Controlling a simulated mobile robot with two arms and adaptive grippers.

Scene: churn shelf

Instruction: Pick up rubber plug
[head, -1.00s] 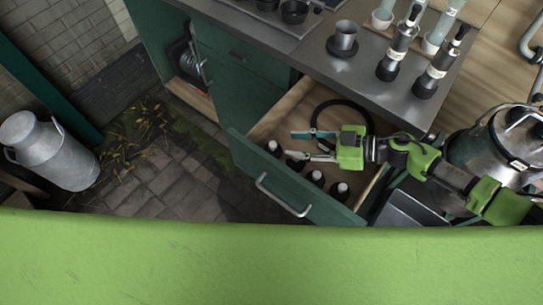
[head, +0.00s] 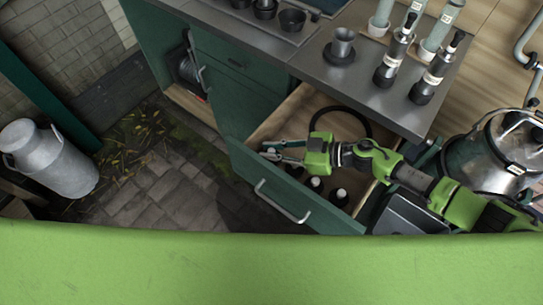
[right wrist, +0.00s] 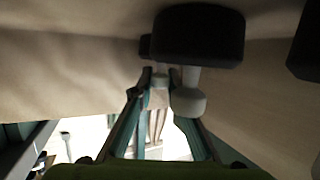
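Several dark plugs with pale tops stand in a row in the open drawer; I take these as the rubber plugs, such as one near the drawer front (head: 341,196). My right gripper (head: 272,150) is low in the drawer at the row's left end, its fingers drawn close together. In the right wrist view a near plug (right wrist: 198,38) with a pale knob partly covers one finger. A second pale piece (right wrist: 158,96) shows between the fingertips; whether they touch it is unclear. My left gripper is not in view.
The green drawer (head: 285,203) is pulled out; a black hose loop (head: 350,112) lies at its back. The grey counter (head: 360,88) overhangs it. A metal vessel (head: 495,155) stands right, a milk can (head: 50,160) left on the paving.

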